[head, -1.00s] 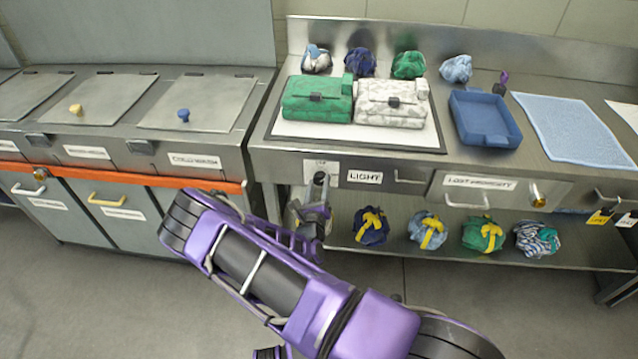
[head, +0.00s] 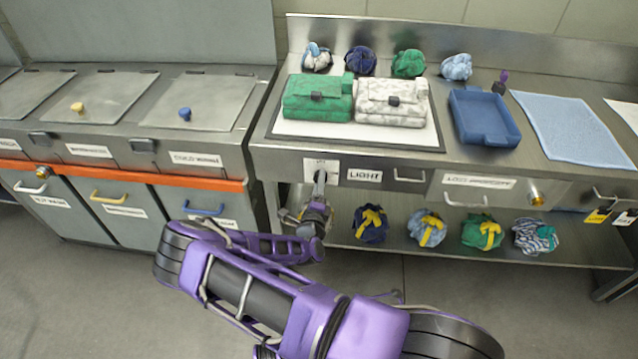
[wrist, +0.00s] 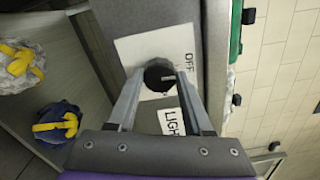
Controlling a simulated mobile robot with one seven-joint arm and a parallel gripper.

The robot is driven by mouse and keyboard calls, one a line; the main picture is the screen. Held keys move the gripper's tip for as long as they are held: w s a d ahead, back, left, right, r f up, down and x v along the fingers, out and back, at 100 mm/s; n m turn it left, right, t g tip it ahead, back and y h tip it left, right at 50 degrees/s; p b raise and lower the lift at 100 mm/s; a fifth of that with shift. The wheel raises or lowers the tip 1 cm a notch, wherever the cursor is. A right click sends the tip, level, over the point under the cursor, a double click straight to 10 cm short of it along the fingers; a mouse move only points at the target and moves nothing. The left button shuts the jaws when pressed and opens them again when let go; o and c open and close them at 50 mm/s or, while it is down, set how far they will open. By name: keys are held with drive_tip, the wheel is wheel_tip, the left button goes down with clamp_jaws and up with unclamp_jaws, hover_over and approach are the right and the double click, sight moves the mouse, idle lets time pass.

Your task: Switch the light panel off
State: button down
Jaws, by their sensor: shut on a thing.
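The light panel (head: 300,129) is a white sheet in a dark frame on the steel bench, with a green bag and a white patterned bag on it. Its switch is a dark round knob (wrist: 158,74) on a white plate (wrist: 130,50) marked OFF, beside the LIGHT label (head: 365,175). The plate also shows on the bench front in the head view (head: 321,164). My gripper (wrist: 160,78) is shut on the knob, one finger on each side. The fingers partly cover the plate, and I cannot tell which way the knob points.
Tied bags with yellow straps, one of them navy (head: 371,224), lie on the shelf below. A drawer handle (head: 410,177) is right of the label. A blue tray (head: 485,118) and light blue mat (head: 570,125) are on the bench. Lidded bins (head: 200,103) stand to the left.

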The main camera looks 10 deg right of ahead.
drive_tip(key=shift+n, duration=0.3)
drive_tip(key=shift+c, duration=1.5)
unclamp_jaws()
drive_tip(key=shift+s, duration=0.15)
drive_tip(key=v, duration=1.7)
